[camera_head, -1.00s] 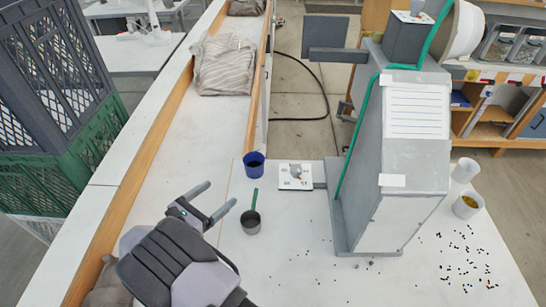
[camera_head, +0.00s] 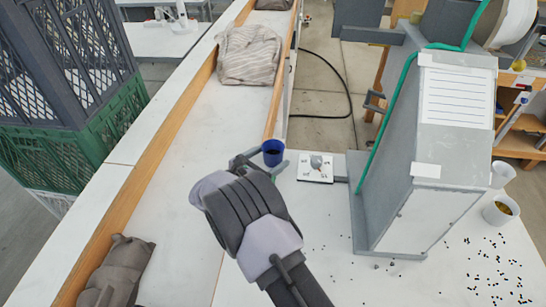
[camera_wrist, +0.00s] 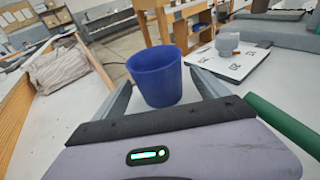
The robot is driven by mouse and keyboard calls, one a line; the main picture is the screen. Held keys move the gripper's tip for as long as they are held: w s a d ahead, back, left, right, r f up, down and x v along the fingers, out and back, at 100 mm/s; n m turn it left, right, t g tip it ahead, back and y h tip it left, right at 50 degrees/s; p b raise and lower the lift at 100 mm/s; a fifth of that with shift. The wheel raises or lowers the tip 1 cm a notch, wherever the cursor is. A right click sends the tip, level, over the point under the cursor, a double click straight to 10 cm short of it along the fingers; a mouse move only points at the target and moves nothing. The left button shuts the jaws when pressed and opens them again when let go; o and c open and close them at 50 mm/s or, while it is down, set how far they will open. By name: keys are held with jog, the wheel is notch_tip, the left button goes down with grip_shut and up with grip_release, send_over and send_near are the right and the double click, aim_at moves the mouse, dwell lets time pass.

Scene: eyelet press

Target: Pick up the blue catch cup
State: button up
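The blue catch cup (camera_head: 273,153) stands upright on the white table, left of the small white plate. In the wrist view the blue cup (camera_wrist: 156,77) is in the middle, between my two fingers. My gripper (camera_head: 262,160) is open, with one finger on each side of the cup. In the wrist view my gripper (camera_wrist: 162,85) shows a gap between the right finger and the cup. Whether the left finger touches the cup I cannot tell. The cup's lower part is partly hidden by my gripper in the head view.
A white plate with a grey knob (camera_head: 316,167) lies just right of the cup, beside the grey press (camera_head: 420,170). A green handle (camera_wrist: 284,126) shows close on the right in the wrist view.

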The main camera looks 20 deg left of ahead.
jog(key=c, duration=1.3)
